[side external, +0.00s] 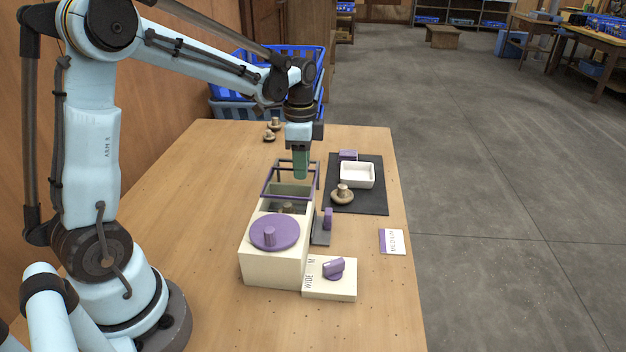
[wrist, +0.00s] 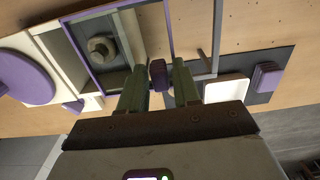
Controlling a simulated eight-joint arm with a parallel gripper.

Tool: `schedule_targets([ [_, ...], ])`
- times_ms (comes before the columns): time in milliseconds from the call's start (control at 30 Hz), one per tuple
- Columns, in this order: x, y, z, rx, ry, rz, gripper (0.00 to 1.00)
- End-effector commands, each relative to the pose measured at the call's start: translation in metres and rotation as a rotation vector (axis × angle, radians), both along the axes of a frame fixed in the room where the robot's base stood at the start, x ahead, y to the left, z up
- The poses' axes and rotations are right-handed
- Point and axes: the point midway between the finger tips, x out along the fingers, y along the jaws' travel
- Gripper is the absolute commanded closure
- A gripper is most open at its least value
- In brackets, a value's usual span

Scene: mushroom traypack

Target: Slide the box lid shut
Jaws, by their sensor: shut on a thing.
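The cream box (side external: 262,268) stands on the table with a purple round dial on its front top. Its open compartment shows a mushroom inside (wrist: 102,47). A purple-edged frame (side external: 268,188), apparently the sliding lid, lies over the rear of the box; its purple edge also shows in the wrist view (wrist: 171,30). My gripper (side external: 302,174) is over the rear end of this frame, fingers pointing down. In the wrist view my gripper (wrist: 159,86) is shut on a small purple handle (wrist: 158,72) between its green fingers. How the handle joins the lid is hidden.
A dark mat (side external: 372,206) at right carries a white tray (side external: 357,184), a mushroom (side external: 343,195) and a purple block. A cream switch box (side external: 342,289) with a purple knob stands front right. Two mushrooms lie at the back. Blue crates (side external: 225,106) stand behind the table.

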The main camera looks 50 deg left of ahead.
Motion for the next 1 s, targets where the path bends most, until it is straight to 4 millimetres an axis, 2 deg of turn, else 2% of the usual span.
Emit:
schedule_targets([
  [33,-0.002,-0.006,-0.005,-0.006,-0.006,-0.002,0.85],
  [633,-0.028,-0.033,-0.005,-0.007,-0.008,-0.003,0.85],
  [1000,-0.032,-0.037,-0.005,-0.007,-0.008,-0.002,0.85],
])
